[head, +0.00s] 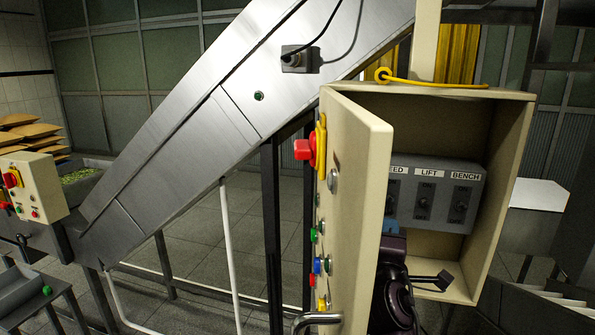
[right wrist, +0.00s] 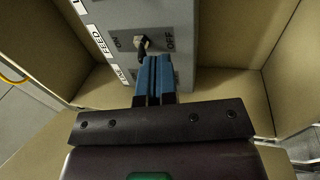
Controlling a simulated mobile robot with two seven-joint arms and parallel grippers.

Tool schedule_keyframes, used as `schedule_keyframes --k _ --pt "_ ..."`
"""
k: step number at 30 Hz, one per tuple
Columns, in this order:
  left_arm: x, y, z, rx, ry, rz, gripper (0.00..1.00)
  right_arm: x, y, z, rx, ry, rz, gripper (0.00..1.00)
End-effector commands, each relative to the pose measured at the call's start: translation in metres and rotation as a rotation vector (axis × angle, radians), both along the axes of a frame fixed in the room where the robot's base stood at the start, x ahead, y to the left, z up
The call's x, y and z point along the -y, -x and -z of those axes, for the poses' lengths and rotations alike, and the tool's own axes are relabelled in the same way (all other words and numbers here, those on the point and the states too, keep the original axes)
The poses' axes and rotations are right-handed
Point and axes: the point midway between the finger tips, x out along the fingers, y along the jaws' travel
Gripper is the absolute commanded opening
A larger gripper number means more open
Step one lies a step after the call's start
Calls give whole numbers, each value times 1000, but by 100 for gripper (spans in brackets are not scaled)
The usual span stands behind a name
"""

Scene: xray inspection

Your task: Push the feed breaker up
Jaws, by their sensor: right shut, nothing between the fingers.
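The feed breaker is a small dark toggle with a light base; it shows in the right wrist view (right wrist: 142,43) between the ON and OFF marks, beside the FEED label. I cannot tell clearly which way it leans. My right gripper (right wrist: 158,62) is shut and empty, its blue fingertips close to the toggle on its OFF side; whether they touch it I cannot tell. In the head view the grey breaker panel (head: 437,190) sits inside the cabinet, and the right gripper (head: 391,226) is partly hidden behind the open door. My left gripper is not in view.
The cream cabinet (head: 512,190) has its door (head: 352,190) swung open at the left, close beside my right arm. LIFT (head: 424,202) and BENCH (head: 460,206) breakers stand right of the feed one. A steel conveyor (head: 190,150) slopes behind.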

Motion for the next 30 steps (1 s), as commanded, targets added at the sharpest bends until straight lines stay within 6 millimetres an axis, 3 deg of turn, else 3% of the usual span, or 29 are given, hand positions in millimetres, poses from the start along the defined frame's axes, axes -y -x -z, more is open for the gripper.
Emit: schedule_keyframes --k 7,30 --pt "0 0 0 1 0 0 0 3 -8 0 0 0 0 0" --pt "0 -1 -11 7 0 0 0 3 -8 -10 1 -1 0 0"
